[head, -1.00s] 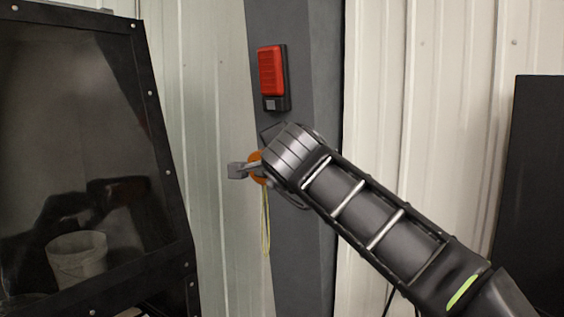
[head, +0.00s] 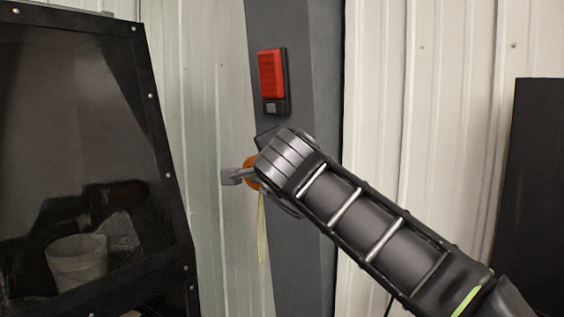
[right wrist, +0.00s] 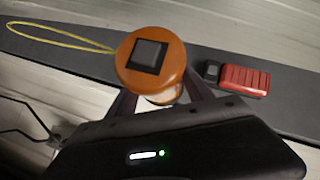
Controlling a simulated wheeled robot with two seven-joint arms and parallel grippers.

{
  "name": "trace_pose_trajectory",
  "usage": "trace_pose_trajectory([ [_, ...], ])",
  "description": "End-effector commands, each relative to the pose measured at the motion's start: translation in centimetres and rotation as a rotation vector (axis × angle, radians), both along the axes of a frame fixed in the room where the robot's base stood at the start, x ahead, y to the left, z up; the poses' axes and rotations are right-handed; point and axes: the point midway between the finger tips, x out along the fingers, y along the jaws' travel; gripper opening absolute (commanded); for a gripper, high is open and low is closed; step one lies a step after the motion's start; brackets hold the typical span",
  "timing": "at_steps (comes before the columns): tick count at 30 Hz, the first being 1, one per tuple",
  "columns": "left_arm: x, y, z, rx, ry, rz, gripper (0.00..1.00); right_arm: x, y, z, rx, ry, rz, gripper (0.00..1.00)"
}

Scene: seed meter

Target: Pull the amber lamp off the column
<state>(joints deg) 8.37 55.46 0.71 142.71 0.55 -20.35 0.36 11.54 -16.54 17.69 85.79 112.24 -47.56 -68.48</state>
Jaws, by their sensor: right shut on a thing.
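The amber lamp (right wrist: 150,60) shows in the right wrist view as an orange round cap with a dark square on it and a paler body below. A yellow cord loop (right wrist: 62,38) runs from it. My right gripper (right wrist: 165,92) is shut on the lamp, one finger on each side. In the head view only an orange edge of the lamp (head: 251,173) shows, at the left edge of the dark grey column (head: 305,70); my gripper and wrist hide the rest. I cannot tell whether the lamp touches the column. My left gripper is out of view.
A red lamp (head: 271,75) with a black base sits on the column above my right gripper. A dark glossy panel (head: 85,130) in a black frame stands at the left, and a dark panel (head: 535,180) at the right. Pale ribbed wall (head: 215,80) lies behind.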

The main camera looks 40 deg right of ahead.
Motion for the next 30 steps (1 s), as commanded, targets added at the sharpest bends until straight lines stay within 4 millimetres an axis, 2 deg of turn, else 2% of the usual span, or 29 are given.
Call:
trace_pose_trajectory([
  [18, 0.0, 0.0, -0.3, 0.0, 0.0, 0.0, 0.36, -0.9, 3.1, -0.5, -0.001, -0.002, 0.0, 0.12],
  [30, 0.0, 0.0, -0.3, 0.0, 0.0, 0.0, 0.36, -1.1, 3.4, -0.5, -0.002, -0.002, -0.001, 0.12],
])
